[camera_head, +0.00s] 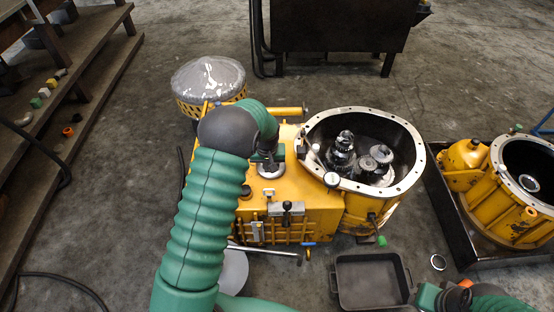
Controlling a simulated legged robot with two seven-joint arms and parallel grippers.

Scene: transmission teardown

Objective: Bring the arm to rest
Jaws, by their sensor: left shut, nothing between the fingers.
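My left arm, in a ribbed green sleeve, rises from the bottom and bends over the yellow transmission housing (310,208). My left gripper (269,168) points down just above the housing's flat top, near a round silver cap. It is shut and empty, and the dark wrist partly hides it. I cannot tell whether it touches the housing. My right arm shows at the bottom right edge. Its gripper (424,299) is beside the black tray, mostly cut off, so its fingers cannot be made out.
The housing's round opening holds several gears (345,150). A black tray (343,290) lies on the floor in front. A second yellow housing (500,215) sits in a black bin at the right. A plastic-covered drum (208,78) stands behind. Shelves (75,125) line the left.

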